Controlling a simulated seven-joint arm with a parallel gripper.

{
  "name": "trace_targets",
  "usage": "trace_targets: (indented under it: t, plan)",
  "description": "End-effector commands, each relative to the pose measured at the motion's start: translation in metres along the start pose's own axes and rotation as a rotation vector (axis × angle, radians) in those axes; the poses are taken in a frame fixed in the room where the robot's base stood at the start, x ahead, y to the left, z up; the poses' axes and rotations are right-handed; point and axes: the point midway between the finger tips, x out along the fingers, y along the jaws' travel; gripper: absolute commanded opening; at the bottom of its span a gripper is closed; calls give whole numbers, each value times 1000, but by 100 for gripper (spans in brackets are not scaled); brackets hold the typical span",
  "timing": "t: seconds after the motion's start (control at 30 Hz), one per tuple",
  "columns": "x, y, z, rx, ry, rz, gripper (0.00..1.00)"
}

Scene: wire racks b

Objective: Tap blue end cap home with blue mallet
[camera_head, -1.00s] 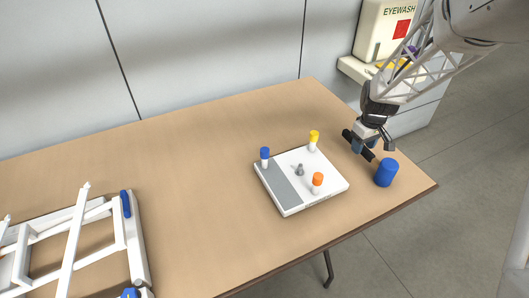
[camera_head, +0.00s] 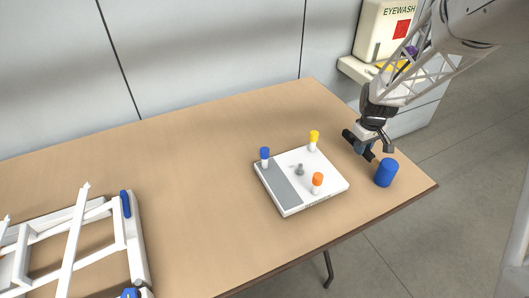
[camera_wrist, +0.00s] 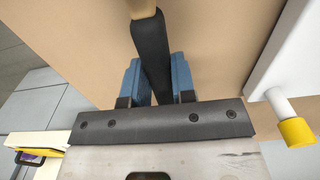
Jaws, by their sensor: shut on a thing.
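The blue mallet lies on the table's right part, its blue cylindrical head (camera_head: 386,173) near the corner and its black handle grip (camera_head: 351,136) pointing back and left. My gripper (camera_head: 366,147) is shut on the black grip. In the wrist view the blue finger pads (camera_wrist: 155,82) press both sides of the black grip (camera_wrist: 150,45), with a bit of wooden shaft (camera_wrist: 142,8) beyond. The blue end cap (camera_head: 265,151) sits upright on a short white post on the white-and-grey board (camera_head: 322,192), left of my gripper. How far it is seated is too small to tell.
The board also carries a yellow cap (camera_head: 314,135), an orange cap (camera_head: 317,178) and a small grey peg (camera_head: 299,169). A white rack frame (camera_head: 75,240) with blue parts lies at the left. An eyewash station (camera_head: 385,35) is behind my arm. The table's middle is clear.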

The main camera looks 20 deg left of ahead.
Motion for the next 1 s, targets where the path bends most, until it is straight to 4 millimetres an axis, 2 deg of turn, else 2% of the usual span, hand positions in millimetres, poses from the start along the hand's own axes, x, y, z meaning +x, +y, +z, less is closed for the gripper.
trace_targets:
  t: [0.7, 1.0]
  plan:
    - [-24, 0, 0, 0, 1, 1, 0]
    - [-26, 0, 0, 0, 0, 0, 0]
